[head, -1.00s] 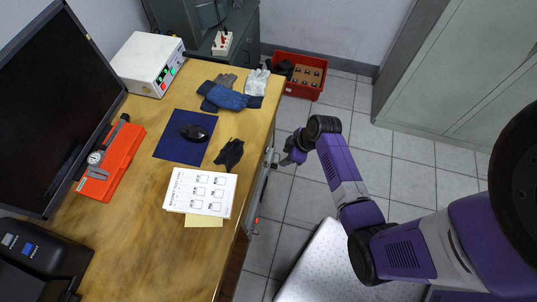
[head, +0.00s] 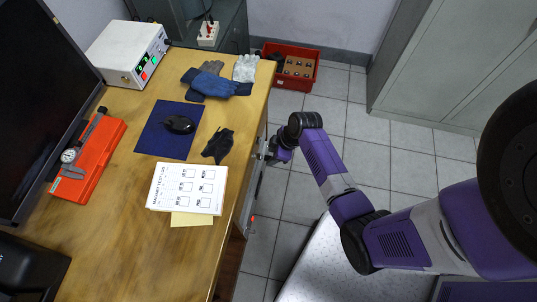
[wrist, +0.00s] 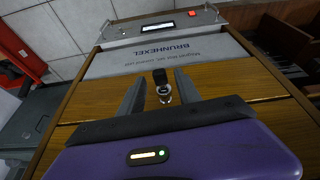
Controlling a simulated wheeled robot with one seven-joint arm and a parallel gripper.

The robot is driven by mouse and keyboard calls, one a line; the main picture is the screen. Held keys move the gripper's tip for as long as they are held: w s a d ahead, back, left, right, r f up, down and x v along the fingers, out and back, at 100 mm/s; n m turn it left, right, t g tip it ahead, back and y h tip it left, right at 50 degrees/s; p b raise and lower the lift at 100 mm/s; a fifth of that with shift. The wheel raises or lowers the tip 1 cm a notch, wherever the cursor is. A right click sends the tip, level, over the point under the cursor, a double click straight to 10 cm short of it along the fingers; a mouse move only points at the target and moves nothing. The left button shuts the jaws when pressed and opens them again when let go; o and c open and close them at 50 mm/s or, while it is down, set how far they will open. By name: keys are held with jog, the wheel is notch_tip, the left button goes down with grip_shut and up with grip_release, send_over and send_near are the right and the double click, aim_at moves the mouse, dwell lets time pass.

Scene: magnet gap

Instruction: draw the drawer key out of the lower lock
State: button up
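In the wrist view a key with a black head (wrist: 160,77) sits at a round metal lock (wrist: 164,97) on a wood-coloured front (wrist: 220,84). My gripper (wrist: 160,88) is open, with one grey finger on each side of the key and a visible gap to both. I cannot tell how deep the key sits, or whether this is the lower lock, as no other lock shows clearly. In the head view my gripper (head: 272,153) is at the desk's right side, just below the top's edge; the key and lock are hidden there.
The desk (head: 110,235) carries a mouse on a blue mat (head: 160,145), gloves (head: 215,83), papers (head: 187,188) and an orange case (head: 88,160). A red crate (head: 290,67) stands on the floor beyond. A grey panel with a red button (wrist: 195,13) lies beyond the lock.

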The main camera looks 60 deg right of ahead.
jog(key=shift+b+x, duration=0.35)
jog(key=shift+x, duration=0.45)
jog(key=shift+c, duration=0.4)
grip_shut()
